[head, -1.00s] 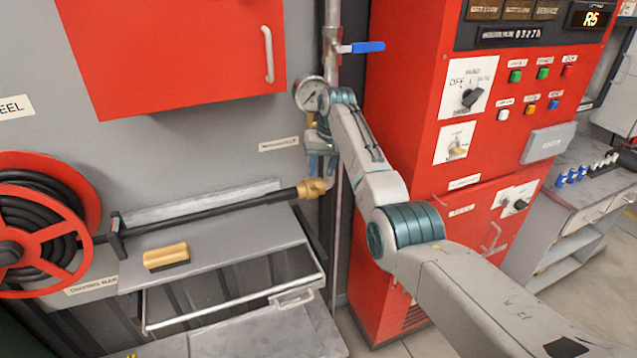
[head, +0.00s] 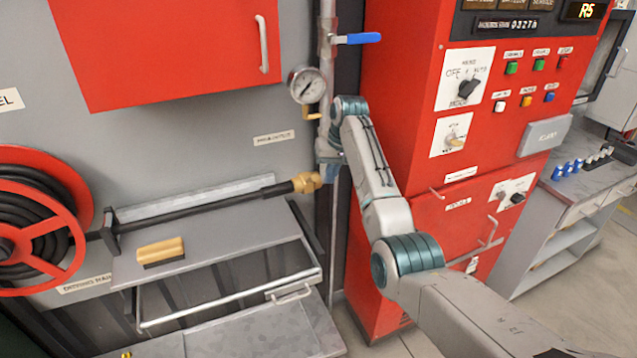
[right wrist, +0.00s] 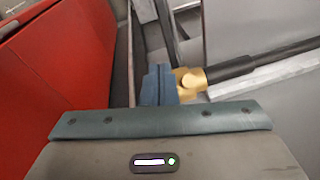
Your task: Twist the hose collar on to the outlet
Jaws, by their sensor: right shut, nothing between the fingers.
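The brass hose collar (head: 307,182) is at the right end of the black hose (head: 220,199), near the vertical pipe, in the head view. It also shows in the right wrist view (right wrist: 191,83), just right of my fingers. My right gripper (head: 328,172) is shut and empty, its blue fingers close beside the collar's right end. The fingers also show in the right wrist view (right wrist: 158,85). I cannot tell whether they touch the collar. The outlet is not clearly visible; my gripper covers the area right of the collar. My left gripper is not in view.
A pressure gauge (head: 307,85) and a blue-handled valve (head: 357,39) are on the pipe above. A red control cabinet (head: 420,150) stands close on the right. A red hose reel (head: 40,225) is at left. A brush (head: 160,251) lies on the grey shelf (head: 225,243).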

